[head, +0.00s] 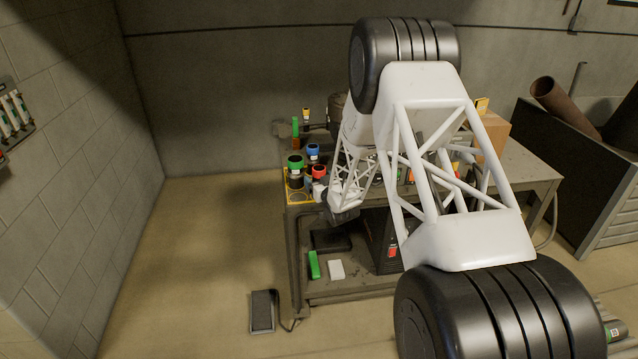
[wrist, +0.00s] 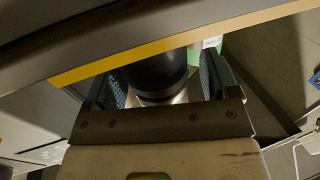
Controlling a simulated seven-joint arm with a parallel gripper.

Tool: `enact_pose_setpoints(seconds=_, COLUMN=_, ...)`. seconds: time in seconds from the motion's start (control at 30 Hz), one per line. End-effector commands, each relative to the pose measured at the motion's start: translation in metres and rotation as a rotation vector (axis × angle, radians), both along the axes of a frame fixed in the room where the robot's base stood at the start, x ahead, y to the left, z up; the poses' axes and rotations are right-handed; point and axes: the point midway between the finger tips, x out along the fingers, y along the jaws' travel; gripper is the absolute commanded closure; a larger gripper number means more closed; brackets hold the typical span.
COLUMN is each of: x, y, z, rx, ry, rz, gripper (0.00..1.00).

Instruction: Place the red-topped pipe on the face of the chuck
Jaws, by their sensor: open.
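The red-topped pipe (head: 319,171) stands at the left end of the workbench in the head view, close to a green-topped pipe (head: 296,164) and a blue-topped pipe (head: 313,152). My gripper (wrist: 161,84) is open in the wrist view, with a dark cylinder (wrist: 157,72) between its fingers. The cylinder's top is out of view, so its colour cannot be told. In the head view my gripper is low beside the red-topped pipe, mostly hidden by my arm. A dark round part (head: 337,106) behind my arm may be the chuck; its face is not clearly visible.
The workbench (head: 520,172) carries a cardboard box (head: 491,135) at right and a yellow-edged tray (head: 300,199) at left. A green block (head: 314,265) and a white block (head: 336,269) lie on the lower shelf. A pedal (head: 262,311) is on the otherwise open floor at left.

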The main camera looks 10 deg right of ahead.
Motion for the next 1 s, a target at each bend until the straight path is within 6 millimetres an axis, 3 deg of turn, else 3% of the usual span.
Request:
enact_pose_setpoints(seconds=0.3, x=-0.0002, y=-0.0001, z=0.0001, rx=0.0, ry=0.0, rz=0.0, gripper=0.21)
enact_pose_setpoints(seconds=0.8, x=0.0002, y=-0.0003, z=0.0011, rx=0.001, ry=-0.002, rz=0.0, gripper=0.95)
enact_pose_setpoints(seconds=1.0, x=0.0002, y=-0.0003, z=0.0013, rx=0.001, ry=-0.002, rz=0.0, gripper=0.95)
